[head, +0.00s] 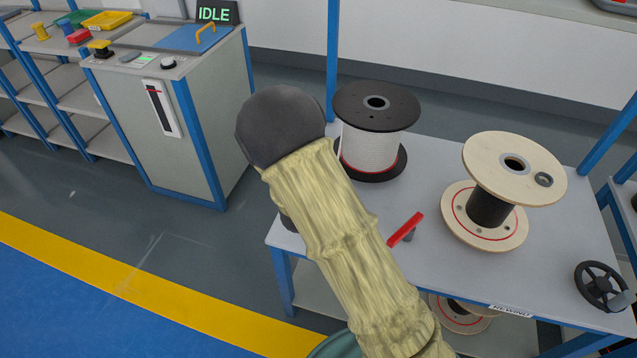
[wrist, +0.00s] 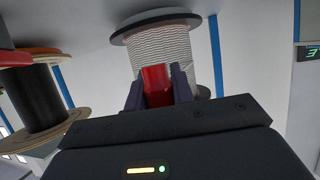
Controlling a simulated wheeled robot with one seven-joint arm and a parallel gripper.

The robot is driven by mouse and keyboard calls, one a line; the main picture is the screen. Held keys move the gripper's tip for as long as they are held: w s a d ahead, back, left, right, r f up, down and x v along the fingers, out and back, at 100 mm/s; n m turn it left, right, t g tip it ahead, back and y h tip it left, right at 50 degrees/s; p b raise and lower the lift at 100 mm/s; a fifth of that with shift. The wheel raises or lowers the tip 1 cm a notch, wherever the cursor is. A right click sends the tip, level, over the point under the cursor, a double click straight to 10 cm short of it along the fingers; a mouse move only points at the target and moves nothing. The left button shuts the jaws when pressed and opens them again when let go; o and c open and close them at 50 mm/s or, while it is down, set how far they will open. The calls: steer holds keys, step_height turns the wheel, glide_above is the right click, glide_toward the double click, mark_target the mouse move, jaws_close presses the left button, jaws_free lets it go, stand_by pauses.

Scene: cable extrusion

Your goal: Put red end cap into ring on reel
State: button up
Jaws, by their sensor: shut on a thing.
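My gripper (wrist: 158,76) shows in the wrist view with two dark fingers shut on a red piece, which I take for the red end cap (wrist: 157,86). It is held in front of the white-wound reel (wrist: 178,52); the gap to the reel cannot be judged. In the head view my sleeved arm hides the gripper and the cap. A small dark ring (head: 543,180) sits on the top flange of the wooden reel (head: 485,150). That reel, wound dark, stands right of the white-wound reel (head: 368,147), which has black flanges. It also shows at left in the wrist view (wrist: 45,95).
Both reels stand on the grey table (head: 440,275). A red-handled item (head: 405,230) lies near my arm. A black handwheel (head: 600,285) is at the right end. A cabinet (head: 160,130) with an IDLE display (head: 214,13) stands left, across open floor. Blue posts rise behind the table.

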steer(key=d+f, duration=0.1)
steer(key=d, duration=0.1)
steer(key=d+f+n+y, duration=0.1)
steer(key=d, duration=0.2)
steer(key=d+f+n+t+y, duration=0.1)
steer(key=d+f, duration=0.1)
steer(key=shift+s+d, duration=0.3)
steer(key=shift+d, duration=0.05)
steer(key=shift+s+d+f+n+y, duration=0.15)
steer(key=shift+f+n+y, duration=0.05)
steer(key=shift+n+y, duration=0.1)
